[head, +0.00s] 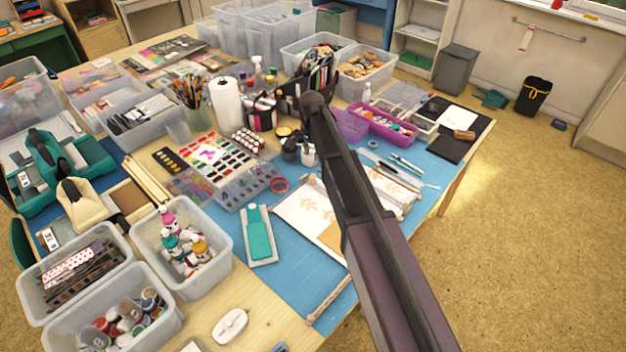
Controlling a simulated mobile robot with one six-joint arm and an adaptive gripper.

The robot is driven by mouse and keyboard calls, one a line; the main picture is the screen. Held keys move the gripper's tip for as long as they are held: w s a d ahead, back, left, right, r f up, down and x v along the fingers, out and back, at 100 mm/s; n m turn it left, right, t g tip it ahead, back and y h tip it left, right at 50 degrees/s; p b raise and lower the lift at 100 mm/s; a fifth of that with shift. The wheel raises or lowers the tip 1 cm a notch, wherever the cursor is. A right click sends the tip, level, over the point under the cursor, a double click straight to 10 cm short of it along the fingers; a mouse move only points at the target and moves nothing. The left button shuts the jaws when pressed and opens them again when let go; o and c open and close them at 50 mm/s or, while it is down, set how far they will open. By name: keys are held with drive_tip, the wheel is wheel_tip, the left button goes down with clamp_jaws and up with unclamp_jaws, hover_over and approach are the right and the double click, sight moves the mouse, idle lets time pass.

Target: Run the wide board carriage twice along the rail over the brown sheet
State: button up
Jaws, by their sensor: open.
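Two carriage-like tools stand at the left edge of the table: a teal one (46,158) and a cream one (82,208). I cannot tell which is the wide board carriage. A flat brown sheet (130,197) lies just right of the cream tool, beside pale wooden strips (147,176). The rail is not clearly distinguishable. My arm crosses the middle of the view from the lower right up to a dark joint. My gripper cannot be made out, and no part of my arm is near the two tools.
Clear bins of bottles (182,240) and pots (115,312) stand in front of the tools. A bin of dark tools (138,115) stands behind. A paper towel roll (227,105), brush jar (190,120) and paint sets crowd the middle. The blue mat (285,265) has some bare room.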

sight(312, 176)
drive_tip(key=shift+f+b, duration=5.05)
drive_tip(key=shift+f, duration=0.3)
clamp_jaws()
drive_tip(key=shift+s+d, duration=0.15)
